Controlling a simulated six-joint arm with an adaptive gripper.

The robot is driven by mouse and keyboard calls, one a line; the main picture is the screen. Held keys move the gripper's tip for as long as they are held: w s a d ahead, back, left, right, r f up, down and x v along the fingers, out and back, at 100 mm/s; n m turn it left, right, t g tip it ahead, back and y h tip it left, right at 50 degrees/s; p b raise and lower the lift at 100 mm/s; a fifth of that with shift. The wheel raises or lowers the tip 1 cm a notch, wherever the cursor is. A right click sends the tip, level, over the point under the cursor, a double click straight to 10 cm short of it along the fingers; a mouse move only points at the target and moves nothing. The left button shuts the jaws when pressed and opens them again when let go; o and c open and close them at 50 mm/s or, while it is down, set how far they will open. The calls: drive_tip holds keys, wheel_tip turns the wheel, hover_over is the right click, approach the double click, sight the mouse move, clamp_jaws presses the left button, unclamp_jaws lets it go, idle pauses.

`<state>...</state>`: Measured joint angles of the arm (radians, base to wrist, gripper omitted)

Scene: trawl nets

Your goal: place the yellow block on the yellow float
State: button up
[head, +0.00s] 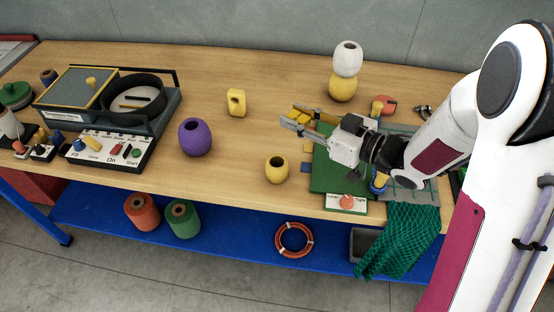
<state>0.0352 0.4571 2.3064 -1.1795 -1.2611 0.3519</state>
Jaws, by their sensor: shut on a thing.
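My gripper (293,115) is over the right-centre of the table, its fingers pointing left. It is shut on a small yellow block (303,117), partly hidden by the fingers. A round yellow float (276,171) with a dark hole in its top stands near the table's front edge, below and left of the gripper in the picture. Another yellow float (342,90) stands at the back with a white float (348,58) on top of it. A yellow squarish piece with a hole (237,103) stands left of the gripper.
A purple float (195,138) stands left of centre. A control panel (110,148) and a machine with a black ring (135,97) fill the left. A green board (325,172) lies under my arm, with green netting (405,238) hanging over the front edge. Bare table lies between the floats.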

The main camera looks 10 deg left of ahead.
drive_tip(key=n+g, duration=0.1)
hover_over(277, 161)
drive_tip(key=shift+r+y, duration=0.1)
drive_tip(key=shift+y, duration=0.3)
drive_tip(key=shift+f, duration=2.95)
drive_tip(key=shift+f, duration=0.1)
drive_tip(key=shift+f, duration=2)
drive_tip(key=shift+f, duration=0.15)
drive_tip(key=o, duration=1.1)
